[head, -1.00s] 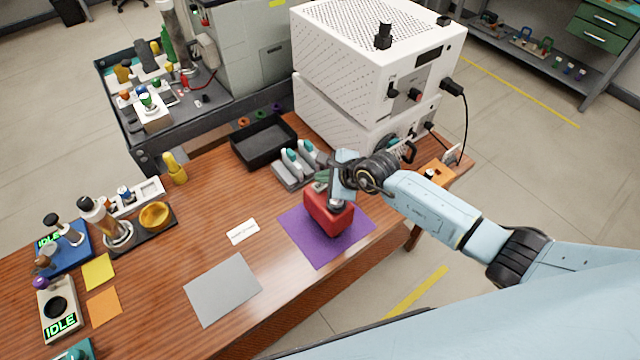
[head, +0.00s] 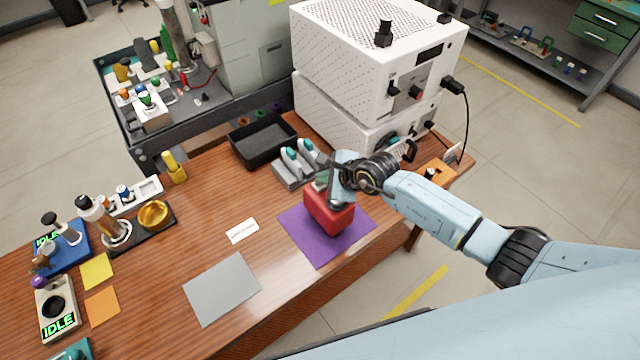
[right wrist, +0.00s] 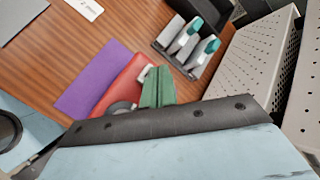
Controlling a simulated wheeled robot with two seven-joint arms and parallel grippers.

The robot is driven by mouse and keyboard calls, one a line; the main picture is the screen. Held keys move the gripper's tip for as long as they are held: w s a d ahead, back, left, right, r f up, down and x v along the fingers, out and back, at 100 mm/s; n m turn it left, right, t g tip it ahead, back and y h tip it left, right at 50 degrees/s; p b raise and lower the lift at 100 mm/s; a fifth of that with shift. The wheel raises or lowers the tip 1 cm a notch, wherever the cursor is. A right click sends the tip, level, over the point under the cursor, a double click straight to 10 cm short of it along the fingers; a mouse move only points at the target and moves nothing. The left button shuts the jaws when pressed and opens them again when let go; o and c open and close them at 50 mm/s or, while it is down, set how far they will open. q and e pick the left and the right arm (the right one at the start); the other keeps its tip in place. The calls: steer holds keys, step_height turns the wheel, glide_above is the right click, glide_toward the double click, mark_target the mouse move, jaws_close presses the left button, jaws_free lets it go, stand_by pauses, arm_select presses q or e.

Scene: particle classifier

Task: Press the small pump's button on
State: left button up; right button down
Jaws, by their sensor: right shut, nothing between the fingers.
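The small pump looks to be the red block (head: 328,212) on the purple mat (head: 300,238) near the table's front edge. It also shows in the right wrist view (right wrist: 122,88), with a small white part (right wrist: 145,72) at its top and a grey round part beside it. My right gripper (head: 322,180) is at the top of the red block and hides part of it. Its green fingers (right wrist: 157,88) are shut and empty, close to the white part. I cannot tell whether they touch it, nor whether a button is pressed. My left gripper is not in view.
A grey holder with teal-topped tools (head: 290,170) and a black tray (head: 262,142) stand behind the mat. White stacked machines (head: 350,125) rise at the back right. A grey sheet (head: 222,290) lies flat on the left, with open table around it.

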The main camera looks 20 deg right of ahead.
mark_target(323, 186)
steer(key=shift+f+b, duration=0.7)
steer(key=shift+f, duration=0.2)
stand_by(0.9)
steer(key=shift+r, duration=0.1)
steer(key=shift+r+p, duration=1.15)
steer(key=shift+r, duration=0.05)
steer(key=shift+r, duration=0.1)
step_height(323, 186, up, 5)
steer(key=p, duration=0.4)
stand_by(0.6)
